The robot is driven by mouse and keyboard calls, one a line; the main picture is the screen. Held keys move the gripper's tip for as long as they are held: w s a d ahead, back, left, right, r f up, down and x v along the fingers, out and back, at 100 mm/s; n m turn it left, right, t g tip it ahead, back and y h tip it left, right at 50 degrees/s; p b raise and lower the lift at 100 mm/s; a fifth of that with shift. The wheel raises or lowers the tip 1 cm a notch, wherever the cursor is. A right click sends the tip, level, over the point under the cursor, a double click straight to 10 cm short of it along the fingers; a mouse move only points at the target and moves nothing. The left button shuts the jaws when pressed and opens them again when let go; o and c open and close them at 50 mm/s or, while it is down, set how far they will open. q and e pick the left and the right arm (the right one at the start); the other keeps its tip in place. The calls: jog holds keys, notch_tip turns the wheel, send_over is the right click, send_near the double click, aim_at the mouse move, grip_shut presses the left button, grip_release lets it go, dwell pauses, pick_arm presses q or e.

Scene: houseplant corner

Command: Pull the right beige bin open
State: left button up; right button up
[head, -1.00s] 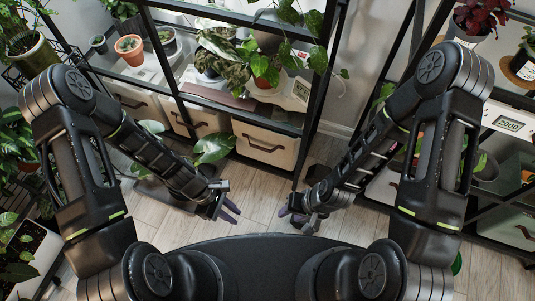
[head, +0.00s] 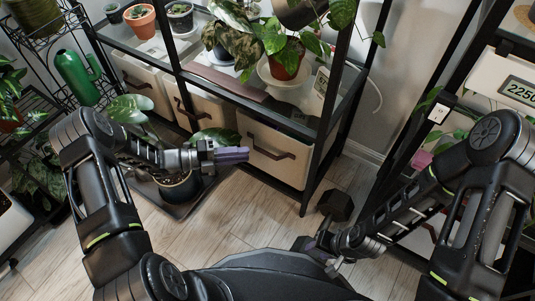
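The right beige bin (head: 291,168) sits on the bottom level of the black shelf, at the right end of a row of bins. It looks pushed in, with a dark handle (head: 266,147) on its front. My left gripper (head: 247,154) is in front of the bin's left side, pointing right towards the handle. I cannot tell whether it touches. Its purple fingers overlap in this view, so their gap is unclear. My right gripper (head: 318,246) is low over the floor near my base, away from the bin, with its fingers apart and empty.
Two more beige bins (head: 201,108) stand to the left. A potted plant (head: 180,190) on a dark tray stands on the floor beneath my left forearm. A dark hexagonal object (head: 337,204) lies near the shelf's right leg. Wood floor (head: 265,212) before the bin is clear.

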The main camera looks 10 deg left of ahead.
aim_at(265, 152)
pick_arm(q)
jog(key=shift+d, duration=0.1)
jog(key=b+x, duration=0.1)
jog(key=x, duration=0.6)
jog(key=shift+w+d, duration=0.15)
jog(key=shift+d, duration=0.15)
jog(key=shift+c, duration=0.6)
grip_shut()
jog(key=shift+f, duration=0.1)
dwell(0.5)
